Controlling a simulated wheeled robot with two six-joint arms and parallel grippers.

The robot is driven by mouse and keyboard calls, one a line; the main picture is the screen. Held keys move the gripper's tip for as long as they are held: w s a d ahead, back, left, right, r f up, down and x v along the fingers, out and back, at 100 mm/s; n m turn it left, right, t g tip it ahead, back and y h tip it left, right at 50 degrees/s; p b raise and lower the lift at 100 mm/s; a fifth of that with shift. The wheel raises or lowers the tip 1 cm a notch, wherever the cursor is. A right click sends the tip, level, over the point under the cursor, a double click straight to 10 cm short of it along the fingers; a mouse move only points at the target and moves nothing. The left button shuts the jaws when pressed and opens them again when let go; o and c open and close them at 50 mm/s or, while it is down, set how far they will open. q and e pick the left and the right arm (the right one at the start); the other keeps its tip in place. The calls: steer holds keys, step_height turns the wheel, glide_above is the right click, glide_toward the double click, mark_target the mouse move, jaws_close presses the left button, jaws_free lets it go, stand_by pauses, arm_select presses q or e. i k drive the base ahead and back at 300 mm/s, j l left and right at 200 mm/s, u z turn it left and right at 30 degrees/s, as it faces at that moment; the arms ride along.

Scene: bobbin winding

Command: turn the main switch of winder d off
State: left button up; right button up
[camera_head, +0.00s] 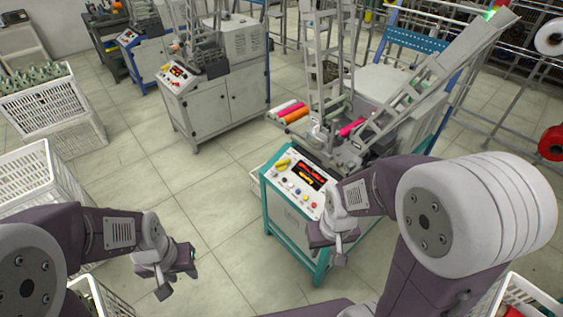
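The nearest winder (293,225) has a teal frame and a white sloping control panel with a lit red-orange display (310,175). No letter is readable, so I cannot tell whether it is winder d. A yellow switch handle (283,163) sits at the panel's upper left, and its exact setting is unclear. Small coloured buttons lie below the display. My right gripper (328,245) is at the panel's lower right edge, covering part of it, apart from the yellow handle. My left gripper (178,275) is over the floor, left of the winder, with nothing visible in it. Finger gaps are unclear.
White crates (45,105) line the left side. Pink, orange and white bobbins (293,115) lie behind the near panel. The floor between is clear.

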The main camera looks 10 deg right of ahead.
mark_target(280, 165)
steer(key=i+j+z, duration=0.45)
steer(key=i, duration=0.4)
steer(key=i+j+z, duration=0.4)
steer(key=i+j, duration=0.4)
